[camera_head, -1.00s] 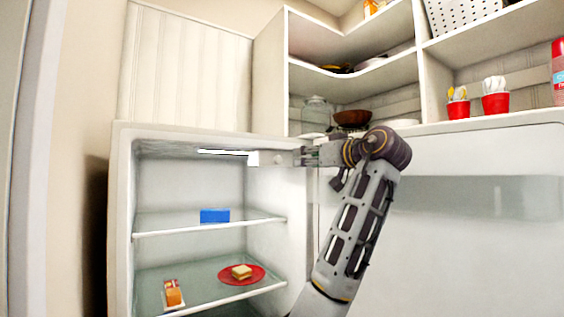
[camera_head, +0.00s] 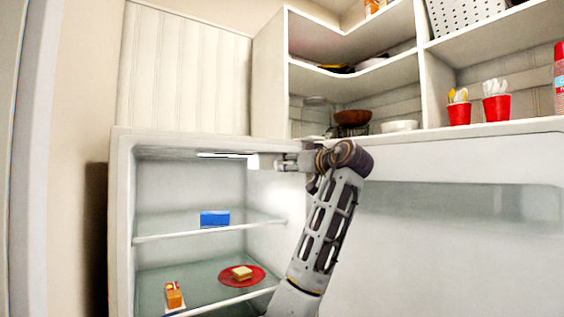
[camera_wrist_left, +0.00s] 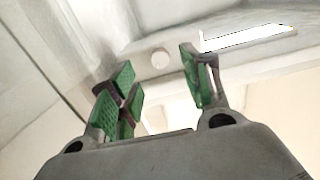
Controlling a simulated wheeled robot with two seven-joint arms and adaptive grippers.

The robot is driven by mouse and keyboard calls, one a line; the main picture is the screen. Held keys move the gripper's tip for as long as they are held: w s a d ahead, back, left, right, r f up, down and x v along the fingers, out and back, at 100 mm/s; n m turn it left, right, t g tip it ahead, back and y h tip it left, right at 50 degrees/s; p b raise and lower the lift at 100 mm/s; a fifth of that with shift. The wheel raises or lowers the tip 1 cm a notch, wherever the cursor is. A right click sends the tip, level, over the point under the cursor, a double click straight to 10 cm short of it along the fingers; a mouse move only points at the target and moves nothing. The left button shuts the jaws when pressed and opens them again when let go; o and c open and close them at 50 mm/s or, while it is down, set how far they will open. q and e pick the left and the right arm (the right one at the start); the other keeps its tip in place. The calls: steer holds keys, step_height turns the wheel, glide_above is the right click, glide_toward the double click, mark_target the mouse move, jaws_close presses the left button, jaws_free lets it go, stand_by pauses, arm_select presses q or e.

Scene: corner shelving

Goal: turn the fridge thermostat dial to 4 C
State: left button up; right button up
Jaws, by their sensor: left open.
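The thermostat dial (camera_wrist_left: 160,58) is a small round pale knob on the fridge's ceiling fitting, seen in the left wrist view. Its setting marks cannot be read. In the head view, the white thermostat housing (camera_head: 253,161) sits at the upper right of the fridge interior, beside the lamp; the dial's face cannot be made out there. My left gripper (camera_head: 278,163) is just right of the housing. In the left wrist view its green-padded fingers (camera_wrist_left: 155,85) are apart and empty, with the dial visible beyond the gap between them. I cannot tell any contact. My right gripper is not in view.
The fridge is open, with a blue box (camera_head: 214,218) on its upper glass shelf. A red plate (camera_head: 257,279) with food and an orange-topped pack (camera_head: 174,295) are lower. A bright lamp strip (camera_wrist_left: 248,38) is near the dial. Red cups (camera_head: 496,107) stand on the shelving.

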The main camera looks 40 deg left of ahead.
mark_target(278, 163)
arm_select(q)
steer(key=shift+p+x, duration=0.75)
steer(key=shift+x, duration=2.05)
steer(key=c, duration=1)
steer(key=shift+c, duration=0.2)
steer(key=shift+m, duration=2.2)
